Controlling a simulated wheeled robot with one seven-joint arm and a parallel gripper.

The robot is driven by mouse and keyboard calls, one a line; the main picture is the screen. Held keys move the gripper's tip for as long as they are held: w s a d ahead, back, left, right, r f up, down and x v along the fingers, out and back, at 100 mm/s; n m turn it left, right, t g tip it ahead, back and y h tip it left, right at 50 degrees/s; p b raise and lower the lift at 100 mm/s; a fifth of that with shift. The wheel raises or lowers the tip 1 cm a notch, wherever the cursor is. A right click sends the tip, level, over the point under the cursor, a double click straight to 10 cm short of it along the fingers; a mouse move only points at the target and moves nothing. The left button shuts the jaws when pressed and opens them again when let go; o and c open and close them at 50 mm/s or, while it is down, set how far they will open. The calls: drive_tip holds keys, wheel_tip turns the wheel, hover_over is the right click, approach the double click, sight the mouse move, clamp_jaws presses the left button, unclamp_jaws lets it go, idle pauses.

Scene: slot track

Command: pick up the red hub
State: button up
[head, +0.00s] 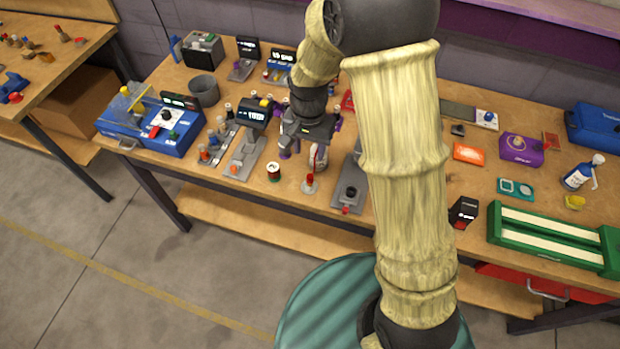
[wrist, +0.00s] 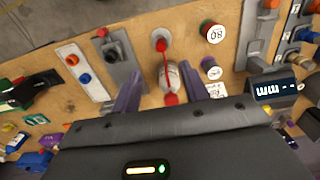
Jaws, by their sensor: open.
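The likeliest red hub is a small red piece standing on a pale round disc (head: 309,182) near the front edge of the bench; I cannot be certain which red part is the hub. In the wrist view a grey disc with a red centre (wrist: 161,44) lies just beyond the fingertips. A white rounded object with a red stripe (wrist: 171,77) shows between my purple fingers. My gripper (wrist: 164,72) is open, pointing down over the bench. In the head view my gripper (head: 302,146) is behind the disc; whether the fingers touch anything is unclear.
Grey slotted plates (head: 242,158) and a blue machine (head: 180,135) fill the left side. Bare wood surrounds the disc closely.

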sight(310, 176)
wheel_tip(310, 176, down, 9)
drive_tip(key=shift+f+p, duration=0.1)
drive_tip(key=shift+p, duration=0.65)
drive_tip(key=shift+w+d+f+p, duration=0.15)
drive_tip(key=shift+f+p, duration=0.35)
drive_tip(key=shift+f, duration=0.8)
drive_tip(key=shift+w+a+f+p, duration=0.15)
drive_tip(key=shift+f+p, duration=0.35)
drive_tip(key=shift+f, duration=0.75)
drive_tip(key=shift+d, duration=0.1)
clamp_jaws()
